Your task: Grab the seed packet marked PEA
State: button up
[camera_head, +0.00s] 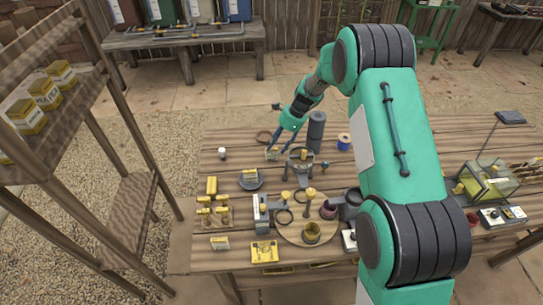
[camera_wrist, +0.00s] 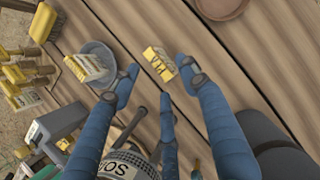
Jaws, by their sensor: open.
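A small yellow-and-white packet (camera_wrist: 158,64) lies on the table boards just beyond my gripper (camera_wrist: 157,72), in line with the gap between its blue fingertips. My gripper is open, with nothing held. In the head view my gripper (camera_head: 282,146) is low over the far left part of the table, and the packet (camera_head: 272,154) shows partly behind its fingers. A similar packet (camera_wrist: 86,66) stands at a grey round dish (camera_wrist: 103,56), left of the left finger; in the head view that dish (camera_head: 251,185) is nearer the front. The lettering on these packets is too small to read.
A dark cylinder (camera_head: 316,130) and a blue spool (camera_head: 344,141) stand right of my gripper. A round board (camera_head: 306,233) with several items lies nearer the front. A shelf (camera_head: 82,105) with yellow boxes stands left.

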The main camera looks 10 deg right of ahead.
aim_at(274, 150)
jog(key=shift+a+f, duration=0.2)
jog(key=shift+f, duration=0.3)
jog(key=shift+b+x, duration=0.8)
jog(key=shift+x, duration=1.8)
jog(key=shift+a, duration=0.1)
jog(key=c, duration=1.1)
